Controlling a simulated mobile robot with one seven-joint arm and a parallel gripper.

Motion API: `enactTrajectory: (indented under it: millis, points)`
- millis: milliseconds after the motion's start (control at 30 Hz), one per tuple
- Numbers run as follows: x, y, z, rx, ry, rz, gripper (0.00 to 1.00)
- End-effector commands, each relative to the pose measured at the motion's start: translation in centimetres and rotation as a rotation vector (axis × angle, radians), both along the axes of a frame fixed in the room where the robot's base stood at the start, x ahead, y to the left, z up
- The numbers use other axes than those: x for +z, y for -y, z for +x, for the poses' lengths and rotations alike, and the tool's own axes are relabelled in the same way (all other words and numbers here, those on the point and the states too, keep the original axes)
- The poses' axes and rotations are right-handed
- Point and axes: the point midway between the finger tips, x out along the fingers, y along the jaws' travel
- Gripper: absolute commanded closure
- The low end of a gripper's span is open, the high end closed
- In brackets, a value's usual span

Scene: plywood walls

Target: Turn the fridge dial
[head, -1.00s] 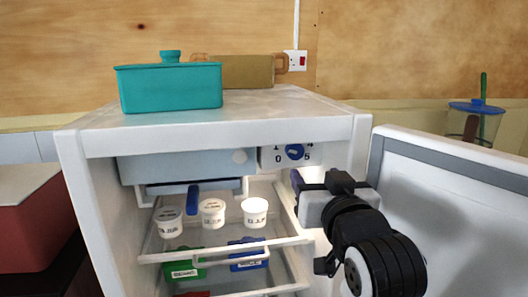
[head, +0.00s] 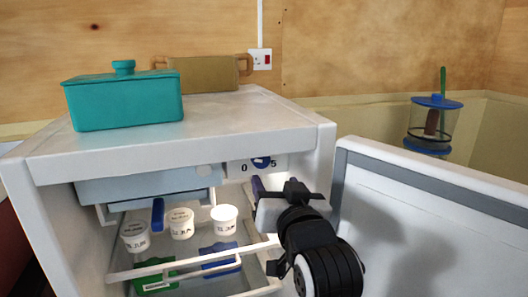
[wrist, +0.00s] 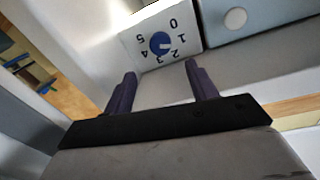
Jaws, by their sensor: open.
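The fridge (head: 180,130) stands with its door (head: 430,215) open to the right. Its blue dial (head: 261,162) sits on a white panel with numbers, under the top at the right; my gripper partly covers this panel's lower area in the head view. In the wrist view the dial (wrist: 160,43) shows whole, ringed by the numbers 0 to 5. My gripper (wrist: 160,85) has its two purple fingers apart, with nothing between them. The fingertips are below the dial in that view and apart from it. In the head view my gripper (head: 260,188) is just below the panel.
A teal lidded pot (head: 125,100) and a brown handled pan (head: 205,73) stand on the fridge top. Inside, white tubs (head: 224,219) stand on a shelf, with green and blue packs below. A blender-like jar (head: 433,125) stands behind the door.

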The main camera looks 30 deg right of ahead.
Motion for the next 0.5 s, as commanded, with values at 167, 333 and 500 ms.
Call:
enactTrajectory:
  millis: [167, 333, 500]
  points:
    - [0.6, 0.2, 0.6, 0.001, -0.003, 0.004, 0.43]
    - [0.5, 0.3, 1.0, -0.001, -0.002, 0.003, 0.43]
    - [0.5, 0.2, 1.3, -0.005, -0.004, 0.003, 0.43]
